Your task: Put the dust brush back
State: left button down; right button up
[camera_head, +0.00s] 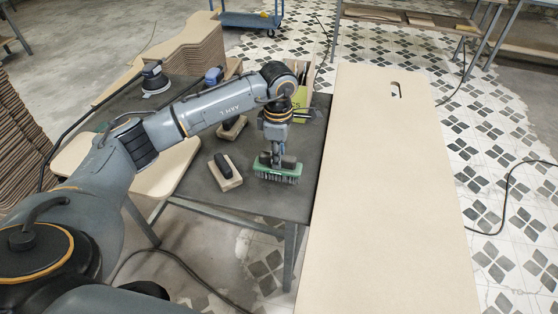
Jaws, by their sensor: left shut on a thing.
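The dust brush (277,176) has a green body and dark bristles pointing down. My left gripper (277,160) comes down from above and is shut on the brush's top. The brush is over the front right part of the dark table (262,203); I cannot tell if its bristles touch the surface. My right gripper is not in view.
A sanding block with a black handle (226,172) lies just left of the brush, and another block (231,127) lies behind it. A sander (155,78) and a box (303,88) stand farther back. A long pale board (385,200) lies right of the table.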

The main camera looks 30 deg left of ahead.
pick_arm(q)
jog(key=shift+w+d+f+p, duration=0.1)
jog(key=shift+w+f+p, duration=0.05)
jog(key=shift+f+p, duration=0.2)
notch_tip(320, 180, down, 2)
jog(key=shift+f+p, duration=0.15)
jog(key=shift+p, duration=0.5)
jog(key=shift+f, duration=0.2)
jog(key=shift+f+b, duration=0.2)
jog(key=shift+b, duration=0.1)
jog(key=c, duration=1.2)
grip_release()
jog(key=shift+o, duration=0.2)
jog(key=shift+r, duration=0.1)
